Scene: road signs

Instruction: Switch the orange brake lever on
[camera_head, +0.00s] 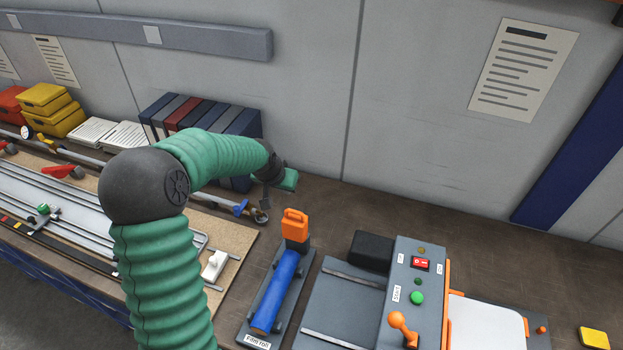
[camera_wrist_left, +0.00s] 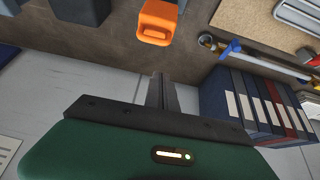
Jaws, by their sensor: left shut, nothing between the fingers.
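An orange lever with a loop-shaped handle (camera_head: 295,225) stands upright at the far end of a blue roll (camera_head: 277,290) on a dark grey stand. It also shows at the top of the left wrist view (camera_wrist_left: 157,24). My left gripper (camera_head: 265,194) is to the left of and behind this lever in the head view, apart from it. Its narrow fingers (camera_wrist_left: 162,84) are shut and empty, pointing toward the bench. A second orange lever with a round knob (camera_head: 402,322) sits on the grey machine to the right. My right gripper is not in view.
The grey machine (camera_head: 415,260) has a red switch and a green button. A rail with a blue clamp (camera_head: 241,207) ends just below my gripper. Binders (camera_head: 200,117) stand against the wall behind my arm. Bare bench (camera_head: 400,205) lies behind the machine.

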